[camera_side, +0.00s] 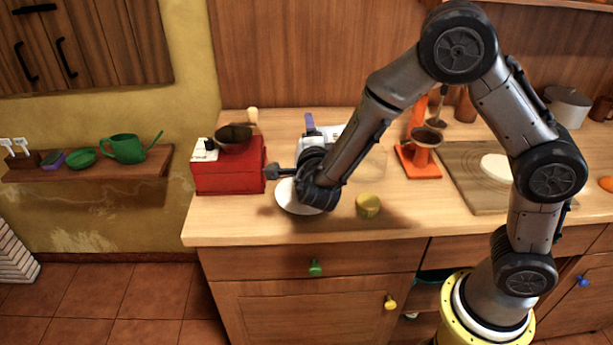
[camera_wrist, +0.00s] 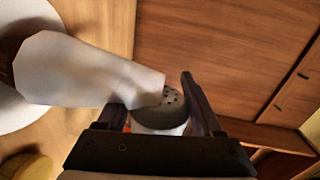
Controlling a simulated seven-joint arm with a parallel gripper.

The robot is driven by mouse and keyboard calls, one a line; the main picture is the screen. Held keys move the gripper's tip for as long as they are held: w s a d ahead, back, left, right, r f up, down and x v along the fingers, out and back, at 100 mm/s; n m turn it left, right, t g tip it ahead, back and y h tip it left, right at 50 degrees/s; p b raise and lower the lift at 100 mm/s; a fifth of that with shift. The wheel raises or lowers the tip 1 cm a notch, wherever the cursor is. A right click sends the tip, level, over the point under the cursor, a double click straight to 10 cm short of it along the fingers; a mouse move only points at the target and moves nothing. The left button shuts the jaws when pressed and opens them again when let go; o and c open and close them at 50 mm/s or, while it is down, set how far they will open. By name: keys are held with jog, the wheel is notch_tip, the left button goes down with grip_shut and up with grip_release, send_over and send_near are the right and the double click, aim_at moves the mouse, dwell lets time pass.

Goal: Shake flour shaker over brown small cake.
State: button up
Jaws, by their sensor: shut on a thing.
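My gripper (camera_side: 281,173) is low over the white plate (camera_side: 287,203) on the counter, pointing left. In the wrist view my gripper (camera_wrist: 154,92) is shut on the flour shaker, which has a grey cap with dark holes (camera_wrist: 170,102) and a pale body. The shaker lies tipped, cap away from the wrist. A wide white plume (camera_wrist: 85,72), looking like flour, spreads from the cap leftward over the plate (camera_wrist: 12,113). A brown patch (camera_wrist: 9,48), probably the small cake, shows partly behind the plume. The cake is hidden in the side view.
A yellow round object (camera_side: 367,205) stands just right of the plate. A red box (camera_side: 228,172) with a dark pan is to the left. An orange stand (camera_side: 421,160) and a wooden board (camera_side: 478,195) with a pale round piece are to the right. The counter's front edge is close.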

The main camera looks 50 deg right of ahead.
notch_tip(320, 180, down, 3)
jog(key=shift+r, duration=0.15)
dwell(2.7)
notch_tip(320, 180, up, 9)
jog(key=m+t+y, duration=0.1)
jog(key=m+t, duration=0.1)
jog(key=m, duration=1.2)
jog(key=shift+w+a, duration=0.4)
jog(key=shift+a, duration=0.05)
